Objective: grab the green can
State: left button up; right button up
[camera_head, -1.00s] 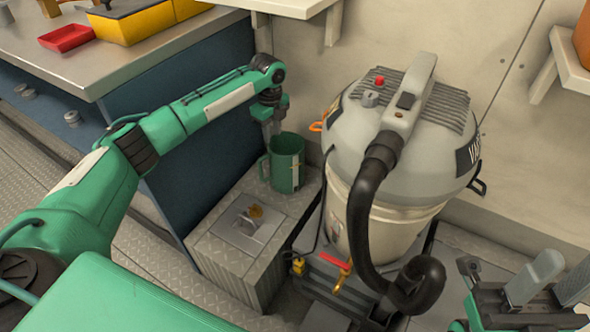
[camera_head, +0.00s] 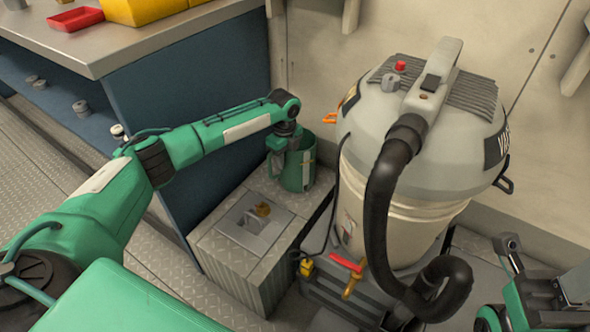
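The green can (camera_head: 297,172), a mug-like green container, stands on the far end of a low grey metal box beside the vacuum. My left arm reaches in from the left, and its gripper (camera_head: 287,158) points down at the can's upper left side, overlapping it in the picture. The wrist hides part of the can's rim and the fingertips, so I cannot tell whether the fingers are closed on it. My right gripper (camera_head: 548,294) is partly in view at the lower right, cut by the frame, well away from the can.
A large grey vacuum (camera_head: 420,140) with a black hose stands close to the right of the can. The low metal box (camera_head: 232,258) has a latch plate on top. A blue-sided bench (camera_head: 190,100) with a red tray (camera_head: 76,19) is at the left.

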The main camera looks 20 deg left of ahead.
pick_arm(q)
jog(key=shift+f, duration=0.3)
grip_shut()
dwell(1.3)
